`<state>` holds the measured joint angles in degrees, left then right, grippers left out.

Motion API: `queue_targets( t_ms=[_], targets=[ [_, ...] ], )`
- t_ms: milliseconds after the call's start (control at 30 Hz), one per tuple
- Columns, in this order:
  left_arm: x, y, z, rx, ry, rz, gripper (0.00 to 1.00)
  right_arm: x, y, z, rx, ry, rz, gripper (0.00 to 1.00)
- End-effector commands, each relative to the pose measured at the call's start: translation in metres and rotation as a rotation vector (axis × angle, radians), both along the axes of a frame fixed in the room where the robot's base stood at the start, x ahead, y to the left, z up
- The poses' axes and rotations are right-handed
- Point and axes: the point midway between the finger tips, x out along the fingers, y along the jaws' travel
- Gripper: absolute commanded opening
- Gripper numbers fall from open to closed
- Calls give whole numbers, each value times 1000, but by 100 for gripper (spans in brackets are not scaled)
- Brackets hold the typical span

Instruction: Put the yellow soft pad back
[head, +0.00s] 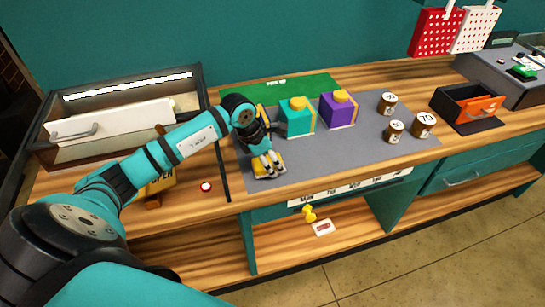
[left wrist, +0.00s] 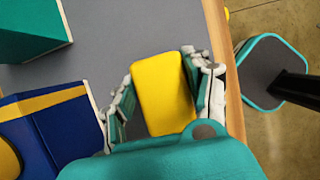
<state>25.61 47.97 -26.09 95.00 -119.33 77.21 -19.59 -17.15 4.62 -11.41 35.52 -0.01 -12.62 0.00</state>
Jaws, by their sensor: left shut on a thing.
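The yellow soft pad (left wrist: 162,93) is a rounded yellow block between the two fingers of my left gripper (left wrist: 160,90) in the left wrist view. In the head view the pad (head: 267,172) shows at the front left of the grey mat (head: 330,157), under my left gripper (head: 267,162). The gripper is shut on the pad. I cannot tell whether the pad touches the mat. My right gripper is not in view.
A blue box with a yellow band (left wrist: 60,120) stands close to the gripper. Teal (head: 297,120) and purple (head: 338,110) boxes and several brown weights (head: 424,124) stand farther right. A black tray with an orange front (head: 481,107) is at right. The mat's front middle is clear.

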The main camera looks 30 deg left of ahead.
Motion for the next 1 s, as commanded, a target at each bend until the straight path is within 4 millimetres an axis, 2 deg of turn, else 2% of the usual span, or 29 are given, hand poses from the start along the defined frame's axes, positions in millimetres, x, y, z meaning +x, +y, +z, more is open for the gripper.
queue_targets(
  t_ms=[400,433,600,933,1000],
  targets=[
    [0,0,-9,0,-2,-1,20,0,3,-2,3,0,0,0],
    [0,0,-8,0,-2,-1,53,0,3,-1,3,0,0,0],
    [0,0,-7,0,-2,-1,74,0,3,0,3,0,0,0],
    [0,0,-2,-1,-2,0,74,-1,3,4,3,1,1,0],
    [-1,3,2,1,-5,1,74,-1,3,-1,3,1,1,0]
  ],
)
